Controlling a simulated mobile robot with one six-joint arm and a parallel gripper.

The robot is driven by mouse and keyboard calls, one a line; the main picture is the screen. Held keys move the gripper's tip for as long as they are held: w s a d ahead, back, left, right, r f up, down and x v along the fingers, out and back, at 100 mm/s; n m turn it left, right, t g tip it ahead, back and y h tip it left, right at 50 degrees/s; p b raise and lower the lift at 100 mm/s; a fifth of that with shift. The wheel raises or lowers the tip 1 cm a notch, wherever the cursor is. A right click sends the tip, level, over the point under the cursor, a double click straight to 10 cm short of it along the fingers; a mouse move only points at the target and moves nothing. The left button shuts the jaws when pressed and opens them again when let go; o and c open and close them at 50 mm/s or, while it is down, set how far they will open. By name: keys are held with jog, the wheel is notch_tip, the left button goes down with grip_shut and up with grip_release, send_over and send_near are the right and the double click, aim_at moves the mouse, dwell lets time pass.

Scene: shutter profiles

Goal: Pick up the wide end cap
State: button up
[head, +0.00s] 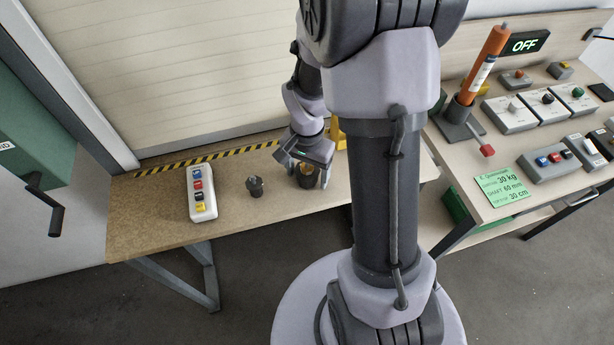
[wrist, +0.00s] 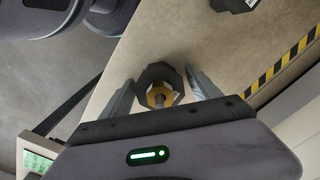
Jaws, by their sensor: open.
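A larger dark end cap with an orange-yellow inside (head: 306,182) stands on the wooden bench; it looks like the wide one. My gripper (head: 309,174) is above and around it, pointing down, with a finger on either side. In the wrist view the cap (wrist: 155,73) sits between the open fingers (wrist: 160,76), with gaps visible, so they do not appear to press on it. A smaller dark end cap (head: 255,187) stands to its left on the bench; a dark part, probably this one, is cut off at the top of the wrist view (wrist: 233,4).
A white button box (head: 202,193) lies left on the bench (head: 150,215). A yellow object (head: 338,133) stands just behind my gripper. A striped strip (head: 215,157) and closed shutter (head: 170,65) bound the back. The right table holds an orange cylinder (head: 485,62) and control boxes.

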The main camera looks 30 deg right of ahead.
jog(key=shift+r, duration=0.1)
jog(key=c, duration=1.3)
